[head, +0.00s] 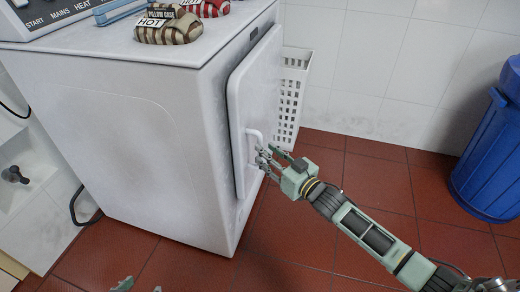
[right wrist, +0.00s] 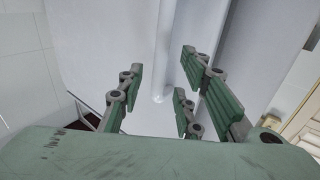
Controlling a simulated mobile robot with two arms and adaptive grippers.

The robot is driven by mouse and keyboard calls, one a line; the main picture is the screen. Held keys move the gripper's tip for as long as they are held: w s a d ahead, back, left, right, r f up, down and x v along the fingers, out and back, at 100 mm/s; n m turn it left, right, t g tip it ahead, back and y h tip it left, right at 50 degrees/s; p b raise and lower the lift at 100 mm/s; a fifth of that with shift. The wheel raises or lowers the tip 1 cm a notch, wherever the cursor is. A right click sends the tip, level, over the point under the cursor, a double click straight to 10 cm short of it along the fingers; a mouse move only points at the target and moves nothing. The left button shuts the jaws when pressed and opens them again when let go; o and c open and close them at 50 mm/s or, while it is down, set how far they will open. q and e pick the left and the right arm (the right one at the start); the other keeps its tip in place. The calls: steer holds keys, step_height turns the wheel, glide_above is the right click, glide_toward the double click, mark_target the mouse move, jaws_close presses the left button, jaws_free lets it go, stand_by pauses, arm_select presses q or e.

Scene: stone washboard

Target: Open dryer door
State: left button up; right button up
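The white dryer (head: 120,130) stands at the left in the head view. Its door (head: 262,90) is on the right-hand face and looks flush or nearly so; I cannot tell if it is slightly ajar. A white vertical handle (head: 252,142) sits at the door's lower part. My right gripper (head: 268,158) is at the handle, with its fingers spread. In the right wrist view the handle (right wrist: 164,45) runs between the parted fingers (right wrist: 158,95); contact is not clear. Tips of my left gripper (head: 140,285) show at the bottom left edge.
A white slotted basket (head: 291,92) stands behind the door side, by the tiled wall. A blue bin (head: 490,150) is at the far right. Bean bags (head: 168,25) lie on the dryer top. The red tiled floor (head: 370,180) around my right arm is clear.

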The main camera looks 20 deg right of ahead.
steer(key=x, duration=0.3)
steer(key=shift+w+a+b, duration=0.15)
steer(key=shift+w+b, duration=0.2)
steer(key=shift+b, duration=0.05)
steer(key=shift+w+a, duration=0.1)
steer(key=shift+w, duration=0.2)
arm_select(q)
steer(key=w+d+r+t+h, duration=0.1)
steer(key=w+r+t, duration=0.2)
steer(key=w+r, duration=0.1)
steer(key=shift+w+d, duration=0.4)
steer(key=shift+w, duration=0.05)
arm_select(e)
jaws_close()
